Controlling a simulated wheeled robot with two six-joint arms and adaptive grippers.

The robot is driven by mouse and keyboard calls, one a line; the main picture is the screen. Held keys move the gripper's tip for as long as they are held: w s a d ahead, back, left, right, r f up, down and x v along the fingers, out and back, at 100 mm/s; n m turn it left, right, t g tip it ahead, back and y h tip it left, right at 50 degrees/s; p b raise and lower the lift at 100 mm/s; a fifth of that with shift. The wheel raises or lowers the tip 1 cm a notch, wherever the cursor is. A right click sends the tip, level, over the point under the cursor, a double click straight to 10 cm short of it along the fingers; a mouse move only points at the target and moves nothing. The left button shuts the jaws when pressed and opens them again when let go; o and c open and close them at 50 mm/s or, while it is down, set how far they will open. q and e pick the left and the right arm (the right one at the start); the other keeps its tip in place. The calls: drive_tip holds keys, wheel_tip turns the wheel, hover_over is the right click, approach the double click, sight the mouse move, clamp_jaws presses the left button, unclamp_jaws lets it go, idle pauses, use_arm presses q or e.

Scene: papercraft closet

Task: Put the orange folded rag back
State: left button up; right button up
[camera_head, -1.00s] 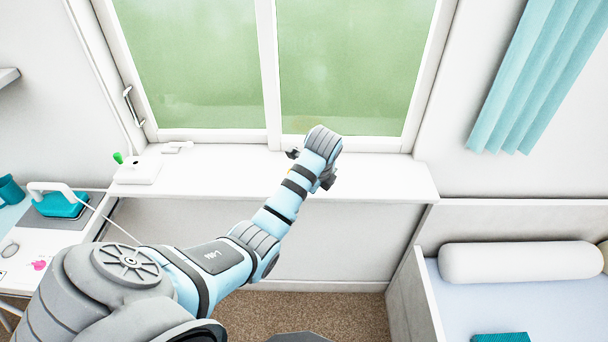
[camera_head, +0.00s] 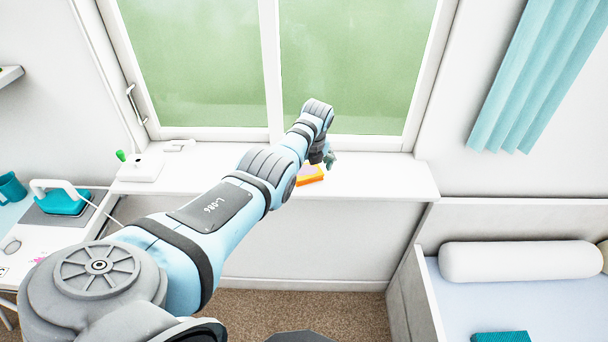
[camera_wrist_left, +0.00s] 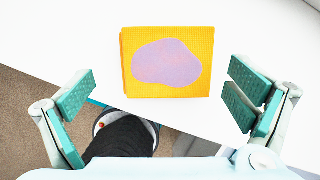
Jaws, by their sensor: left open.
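The orange folded rag (camera_head: 311,176) lies on the white windowsill (camera_head: 390,180), partly hidden behind my left arm in the head view. In the left wrist view the rag (camera_wrist_left: 193,82) is a flat orange-yellow square with a lilac patch on top. My left gripper (camera_head: 328,160) is above the sill by the rag. In the left wrist view its teal-padded fingers (camera_wrist_left: 165,100) are spread wide, one to each side of the rag and apart from it, with nothing between them held. My right gripper does not show.
A white box with a green-tipped item (camera_head: 138,170) stands at the sill's left end. A desk with a teal iron (camera_head: 62,202) is at the left. A bed with a white bolster (camera_head: 520,261) is at the right. The sill right of the rag is clear.

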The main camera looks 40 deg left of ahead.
use_arm(q)
drive_tip(key=shift+w+a+f, duration=0.1)
drive_tip(key=shift+f, duration=0.25)
drive_tip(key=shift+c, duration=0.9)
drive_tip(key=c, duration=0.9)
drive_tip(key=shift+r, duration=0.15)
